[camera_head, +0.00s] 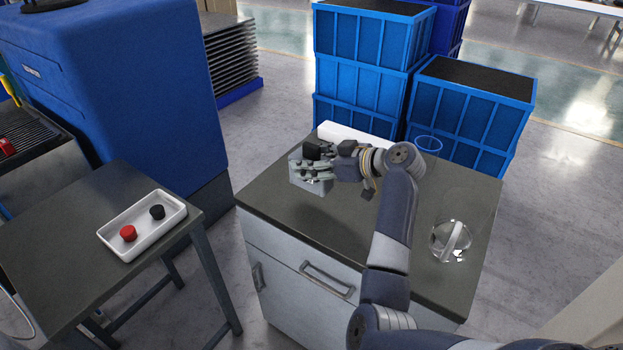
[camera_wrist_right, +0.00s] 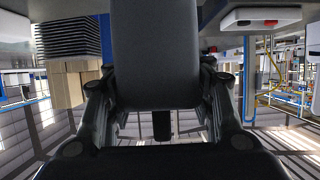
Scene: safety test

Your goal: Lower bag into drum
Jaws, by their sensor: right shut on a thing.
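My right gripper (camera_head: 318,158) is over the far left part of the cabinet top, its fingers pointing left. It is shut on a pale grey, boxy thing (camera_head: 312,185) that may be the bag; the fingers hide part of it. I cannot tell whether it touches the top. A clear, round vessel (camera_head: 450,240) with a pale strip inside stands at the right of the cabinet top, apart from the gripper; it may be the drum. In the right wrist view a dark grey block (camera_wrist_right: 155,55) fills the middle between the fingers. My left gripper is not in view.
A white block (camera_head: 350,134) lies behind the gripper, near a blue ring (camera_head: 428,143). Blue crates (camera_head: 365,75) stand behind the cabinet (camera_head: 275,215). A side table (camera_head: 60,225) at left bears a white tray (camera_head: 120,240) with a red and a black knob. The front cabinet top is clear.

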